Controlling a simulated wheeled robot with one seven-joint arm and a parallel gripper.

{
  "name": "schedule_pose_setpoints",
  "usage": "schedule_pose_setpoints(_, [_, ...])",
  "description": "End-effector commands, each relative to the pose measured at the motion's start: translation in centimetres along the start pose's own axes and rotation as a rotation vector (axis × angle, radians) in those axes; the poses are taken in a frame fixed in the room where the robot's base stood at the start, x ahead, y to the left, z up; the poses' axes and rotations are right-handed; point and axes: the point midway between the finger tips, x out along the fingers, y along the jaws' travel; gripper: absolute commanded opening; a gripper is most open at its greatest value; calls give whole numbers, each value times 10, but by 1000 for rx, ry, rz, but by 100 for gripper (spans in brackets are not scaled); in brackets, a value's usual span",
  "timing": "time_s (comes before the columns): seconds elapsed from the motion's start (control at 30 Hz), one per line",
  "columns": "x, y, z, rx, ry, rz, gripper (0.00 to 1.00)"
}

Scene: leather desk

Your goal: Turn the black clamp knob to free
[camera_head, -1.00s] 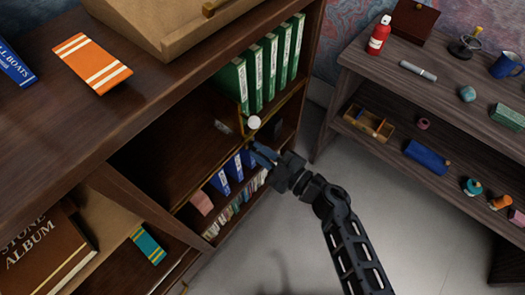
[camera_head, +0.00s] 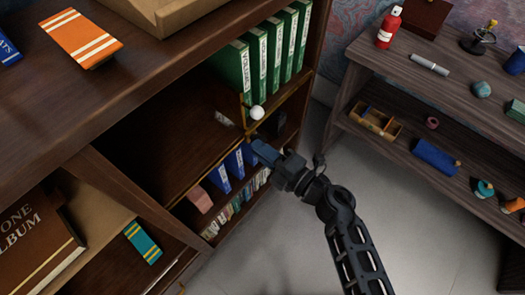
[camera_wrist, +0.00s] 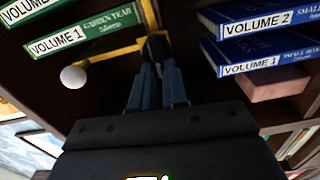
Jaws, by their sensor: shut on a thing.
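The black clamp knob (camera_wrist: 155,46) shows at the top middle of the wrist view, on a brass bracket (camera_wrist: 112,51). My gripper (camera_wrist: 156,70) is shut on the knob, with its blue fingers on either side of it and partly hiding it. In the head view my gripper (camera_head: 257,146) reaches the shelf's front edge, just below the brass bracket (camera_head: 243,112). The knob is too small and dark there to tell its angle. A white ball (camera_head: 257,113) sits at the bracket; it also shows left of my fingers in the wrist view (camera_wrist: 73,77).
Green volumes (camera_head: 258,58) stand on the shelf above my gripper. Blue volumes (camera_head: 234,163) and a pink block (camera_head: 200,199) are on the shelf below. A wooden side table (camera_head: 395,85) with small objects stands right. Open floor lies between it and the bookcase.

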Motion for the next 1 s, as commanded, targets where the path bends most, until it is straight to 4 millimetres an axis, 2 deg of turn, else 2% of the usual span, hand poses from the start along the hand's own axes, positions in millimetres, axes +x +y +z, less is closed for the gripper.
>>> schedule_pose_setpoints(0.33, [-1, -4, 0, -106, -2, -3, 0])
schedule_pose_setpoints(0.8, [-1, -4, 0, -118, -2, -4, 0])
schedule_pose_setpoints(0.83, [-1, -4, 0, -117, -2, -4, 17])
schedule_pose_setpoints(1.0, [-1, -4, 0, -117, -1, -3, 33])
